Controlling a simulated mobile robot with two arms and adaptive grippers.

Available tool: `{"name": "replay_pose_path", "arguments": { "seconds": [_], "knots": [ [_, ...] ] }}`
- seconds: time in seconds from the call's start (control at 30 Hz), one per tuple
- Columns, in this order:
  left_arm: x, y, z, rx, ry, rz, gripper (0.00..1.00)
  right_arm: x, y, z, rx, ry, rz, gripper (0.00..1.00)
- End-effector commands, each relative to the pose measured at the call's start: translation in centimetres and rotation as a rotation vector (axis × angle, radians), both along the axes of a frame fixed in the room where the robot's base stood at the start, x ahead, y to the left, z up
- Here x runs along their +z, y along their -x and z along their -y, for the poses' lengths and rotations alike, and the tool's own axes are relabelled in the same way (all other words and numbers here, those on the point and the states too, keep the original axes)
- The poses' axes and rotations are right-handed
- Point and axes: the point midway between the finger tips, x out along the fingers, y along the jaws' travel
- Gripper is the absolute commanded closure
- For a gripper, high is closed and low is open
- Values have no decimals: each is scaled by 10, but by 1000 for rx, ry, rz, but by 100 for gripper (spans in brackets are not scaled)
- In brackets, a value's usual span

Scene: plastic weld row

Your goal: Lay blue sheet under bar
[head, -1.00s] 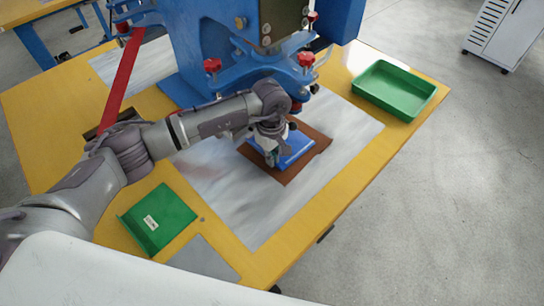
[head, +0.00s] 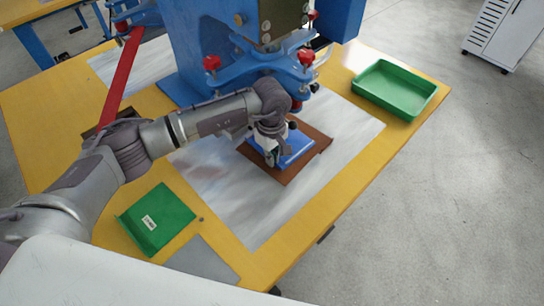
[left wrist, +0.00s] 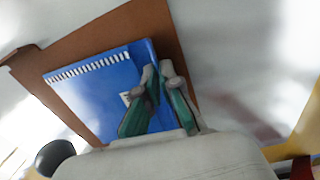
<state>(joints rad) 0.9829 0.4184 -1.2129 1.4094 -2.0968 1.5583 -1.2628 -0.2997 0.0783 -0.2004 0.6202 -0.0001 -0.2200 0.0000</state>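The blue sheet (head: 298,150) lies on a brown mat (head: 311,164) in front of the blue press. In the left wrist view the blue sheet (left wrist: 97,88) shows a row of white marks along its far edge and a raised strip on its right side. My left gripper (head: 271,158) points down at the sheet's near left side. In the left wrist view its fingertips (left wrist: 158,70) are close together with the raised strip between them. The bar is likely the press's upper part (head: 275,62), above and behind the sheet. My right gripper is not in view.
A green tray (head: 395,90) stands at the table's right side. A green holder (head: 157,219) with a white label and a grey plate (head: 203,258) lie at the front left. Red knobs (head: 212,63) stick up from the press. The pale sheet area (head: 245,215) is clear.

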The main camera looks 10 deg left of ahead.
Motion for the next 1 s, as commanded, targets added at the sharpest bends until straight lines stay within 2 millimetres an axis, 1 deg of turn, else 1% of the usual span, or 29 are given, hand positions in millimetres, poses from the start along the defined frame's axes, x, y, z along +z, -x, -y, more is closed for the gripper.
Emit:
{"name": "replay_pose_path", "arguments": {
  "seconds": [0.27,0.3,0.43,0.47,0.77,1.0],
  "knots": [
    [0,0,0,0,0,0,100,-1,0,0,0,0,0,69],
    [0,0,0,0,0,0,90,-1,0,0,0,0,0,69],
    [0,0,0,0,0,0,68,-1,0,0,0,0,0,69],
    [0,0,0,1,0,0,65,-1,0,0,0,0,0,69],
    [0,0,0,1,0,0,65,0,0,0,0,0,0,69],
    [9,0,0,1,1,-1,65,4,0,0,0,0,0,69]
  ]
}}
